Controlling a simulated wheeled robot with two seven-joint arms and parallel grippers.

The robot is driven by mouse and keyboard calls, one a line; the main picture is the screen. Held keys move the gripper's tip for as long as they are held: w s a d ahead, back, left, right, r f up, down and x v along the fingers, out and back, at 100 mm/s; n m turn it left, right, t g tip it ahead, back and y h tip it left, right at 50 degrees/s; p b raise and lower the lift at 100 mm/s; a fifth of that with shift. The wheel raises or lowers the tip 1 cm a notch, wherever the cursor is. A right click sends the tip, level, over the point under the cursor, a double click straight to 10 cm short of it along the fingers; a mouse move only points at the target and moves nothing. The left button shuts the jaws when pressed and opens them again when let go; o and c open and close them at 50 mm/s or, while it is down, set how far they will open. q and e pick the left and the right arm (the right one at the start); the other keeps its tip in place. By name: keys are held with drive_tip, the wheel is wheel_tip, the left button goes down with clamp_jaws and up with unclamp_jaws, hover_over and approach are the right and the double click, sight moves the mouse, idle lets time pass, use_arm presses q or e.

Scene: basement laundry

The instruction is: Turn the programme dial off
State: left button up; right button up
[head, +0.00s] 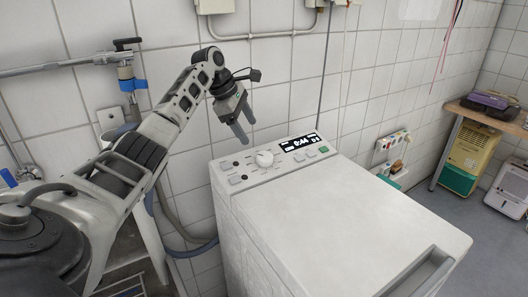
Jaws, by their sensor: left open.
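The programme dial (264,158) is a round white knob on the control panel at the back of the white top-loading washing machine (330,205). A lit display (299,142) beside it reads what looks like 0:44. My left gripper (244,134) is open and empty, above and slightly left of the dial, pointing down and apart from it. Small buttons flank the dial, and a green button (323,149) sits at the panel's right. The dial's pointer is too small to read. My right gripper is not in view.
A tiled wall (290,80) stands close behind the machine. A power strip (392,140) is on the wall at right. A wooden table (490,117) stands farther right. The machine's lid is clear.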

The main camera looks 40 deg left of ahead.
sight(264, 155)
use_arm(q)
drive_tip(key=x, duration=0.9)
drive_tip(key=shift+w+d+f, duration=0.15)
drive_tip(key=shift+w+f, duration=0.05)
drive_tip(key=shift+f, duration=0.05)
drive_tip(key=shift+w+d+f, duration=0.1)
drive_tip(key=shift+w+f, duration=0.1)
drive_tip(key=shift+f, duration=0.3)
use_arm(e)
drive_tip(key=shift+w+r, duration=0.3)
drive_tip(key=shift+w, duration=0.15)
use_arm(q)
drive_tip(key=c, duration=1)
drive_tip(key=shift+r+m+p, duration=0.25)
drive_tip(key=shift+m+p, duration=0.05)
drive_tip(key=shift+p, duration=0.15)
drive_tip(key=shift+w+m, duration=0.1)
drive_tip(key=shift+m, duration=0.2)
drive_tip(key=shift+w+f+m+g+h+b, duration=0.1)
drive_tip(key=shift+f+m+g+h+b, duration=0.25)
drive_tip(key=shift+b, duration=0.5)
drive_tip(key=shift+r+m+g, duration=0.1)
drive_tip(key=shift+m+g, duration=0.15)
drive_tip(key=shift+r+b, duration=0.1)
drive_tip(key=shift+b, duration=0.2)
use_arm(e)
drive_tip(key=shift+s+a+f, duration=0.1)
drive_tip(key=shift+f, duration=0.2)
